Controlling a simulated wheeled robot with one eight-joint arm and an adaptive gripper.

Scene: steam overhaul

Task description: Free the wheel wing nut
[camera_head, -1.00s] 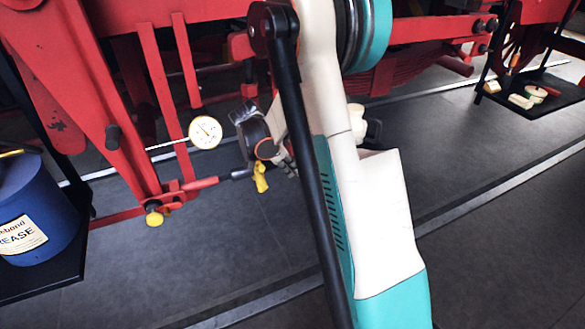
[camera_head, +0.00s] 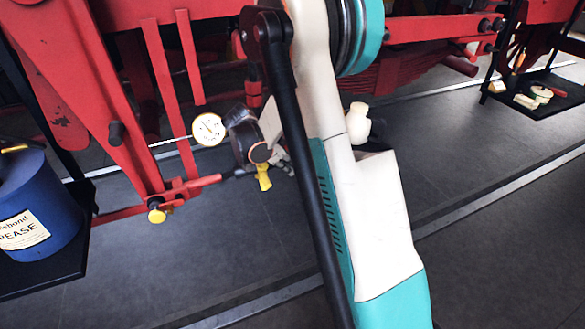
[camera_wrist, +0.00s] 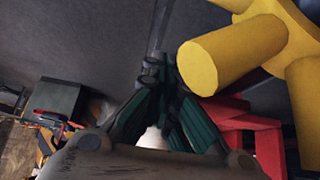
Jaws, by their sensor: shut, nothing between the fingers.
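A yellow lobed piece (camera_head: 263,177), which looks like a wing nut, hangs by the end of the red and dark rod in the head view. A second yellow knob (camera_head: 156,215) sits at the foot of the red lever, farther left. In the wrist view a large yellow lobed piece (camera_wrist: 248,52) fills the upper right, close to the camera; I cannot tell which of the two it is. My gripper (camera_wrist: 162,72) is shut and empty, its fingertips left of that yellow piece and apart from it in the picture. In the head view my arm hides most of the gripper.
A white dial gauge (camera_head: 208,129) stands left of my wrist. Red frame bars (camera_head: 75,100) rise at the left. A blue grease tub (camera_head: 38,205) stands on a black shelf at the left edge. A black shelf (camera_head: 560,98) with small items is at the right. Grey floor is open below.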

